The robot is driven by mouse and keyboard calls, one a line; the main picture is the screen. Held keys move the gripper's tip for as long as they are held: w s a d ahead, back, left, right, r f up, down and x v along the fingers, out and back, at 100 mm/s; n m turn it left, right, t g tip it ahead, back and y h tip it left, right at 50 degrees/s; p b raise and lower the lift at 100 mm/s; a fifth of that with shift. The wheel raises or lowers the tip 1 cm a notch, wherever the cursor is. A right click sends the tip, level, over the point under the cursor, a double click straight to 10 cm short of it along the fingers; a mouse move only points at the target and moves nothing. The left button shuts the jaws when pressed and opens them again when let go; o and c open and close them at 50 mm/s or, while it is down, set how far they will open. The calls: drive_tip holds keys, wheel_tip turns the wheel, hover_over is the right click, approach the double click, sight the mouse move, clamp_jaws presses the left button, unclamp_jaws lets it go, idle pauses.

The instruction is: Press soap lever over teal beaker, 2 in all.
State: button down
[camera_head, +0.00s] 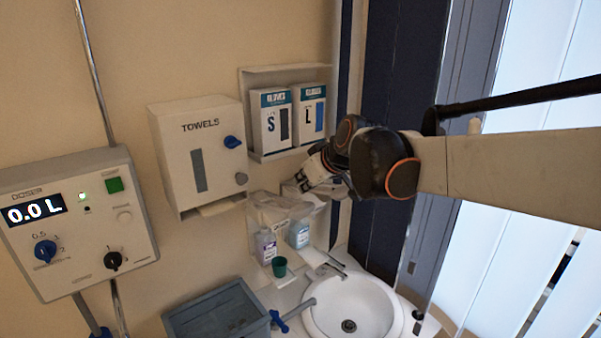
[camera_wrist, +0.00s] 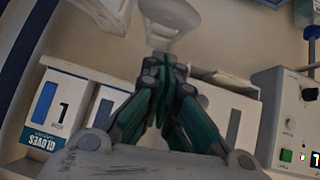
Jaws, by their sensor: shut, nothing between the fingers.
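The teal beaker (camera_head: 279,266) stands upright in front of the left of two wall dispensers, at the left of the sink. The left dispenser bottle (camera_head: 265,246) has a purplish label and the right dispenser bottle (camera_head: 299,234) a blue one; I cannot read which is soap. Pale levers (camera_head: 268,204) stick out above the bottles. My gripper (camera_head: 302,181) is shut and empty, up by the right dispenser's top. In the wrist view my gripper (camera_wrist: 161,62) points toward a pale looped lever (camera_wrist: 172,14); I cannot tell whether it touches. The beaker is not clear there.
Two glove boxes (camera_head: 271,118) sit on a wall shelf above the dispensers. A towel dispenser (camera_head: 198,155) and a doser panel (camera_head: 75,225) reading 0.0 L are at the left. The white sink (camera_head: 376,304) and a grey bin (camera_head: 222,318) are below.

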drive_tip(key=f, duration=0.1)
drive_tip(key=w+f, duration=0.1)
drive_tip(key=f, duration=0.3)
drive_tip(key=shift+w+a, duration=0.15)
drive_tip(key=shift+w, duration=0.1)
wheel_tip(320, 180, down, 8)
drive_tip(key=s+d+t+b, duration=0.1)
drive_tip(key=s+b, duration=0.1)
drive_tip(key=b, duration=0.4)
drive_tip(key=shift+s+d+y, duration=0.15)
drive_tip(key=shift+d+y, duration=0.15)
drive_tip(key=shift+y, duration=0.1)
drive_tip(key=shift+r, duration=0.1)
